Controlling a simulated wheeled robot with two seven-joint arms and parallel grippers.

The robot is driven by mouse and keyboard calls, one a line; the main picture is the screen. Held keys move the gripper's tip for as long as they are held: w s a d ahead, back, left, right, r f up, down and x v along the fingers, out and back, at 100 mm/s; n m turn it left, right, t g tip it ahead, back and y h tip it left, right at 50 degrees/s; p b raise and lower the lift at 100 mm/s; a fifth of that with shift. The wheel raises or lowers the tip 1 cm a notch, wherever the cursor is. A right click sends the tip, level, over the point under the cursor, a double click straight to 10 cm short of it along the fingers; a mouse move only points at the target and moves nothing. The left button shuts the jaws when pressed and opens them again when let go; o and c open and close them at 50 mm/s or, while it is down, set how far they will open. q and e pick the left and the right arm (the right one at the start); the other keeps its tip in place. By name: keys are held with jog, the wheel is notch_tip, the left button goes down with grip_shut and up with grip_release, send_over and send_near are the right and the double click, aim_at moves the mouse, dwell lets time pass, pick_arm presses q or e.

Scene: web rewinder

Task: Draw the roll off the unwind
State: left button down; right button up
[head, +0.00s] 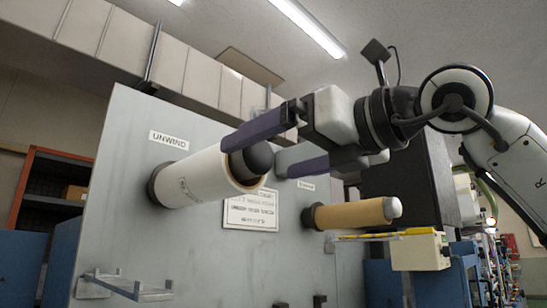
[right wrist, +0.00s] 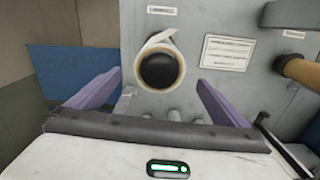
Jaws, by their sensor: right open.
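The white roll (head: 195,178) sits on the unwind spindle under the UNWIND label (head: 168,140). The spindle's dark rounded end (head: 258,157) sticks out of the roll's near end. My right gripper (head: 257,160) is open at that near end, one purple finger on each side of it in the head view. In the right wrist view, the roll (right wrist: 150,43) shows end-on between and slightly above the spread fingertips (right wrist: 160,79). I see nothing held, and cannot tell whether a finger touches the roll. My left gripper is not in view.
A brown core (head: 355,214) is on a second spindle to the right. A notice plate (head: 250,211) is behind.

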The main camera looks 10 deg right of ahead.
aim_at(205, 176)
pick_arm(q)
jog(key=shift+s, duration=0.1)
pick_arm(e)
jog(key=shift+w+a+r, duration=0.1)
jog(key=shift+w+a, duration=0.25)
jog(key=shift+w, duration=0.05)
jog(key=p+x, duration=0.3)
jog(key=x, duration=0.5)
jog(key=shift+w+a, duration=0.3)
jog(key=shift+w, duration=0.25)
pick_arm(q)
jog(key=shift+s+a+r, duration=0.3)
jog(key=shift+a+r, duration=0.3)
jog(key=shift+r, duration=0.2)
pick_arm(e)
jog(key=shift+c, duration=0.5)
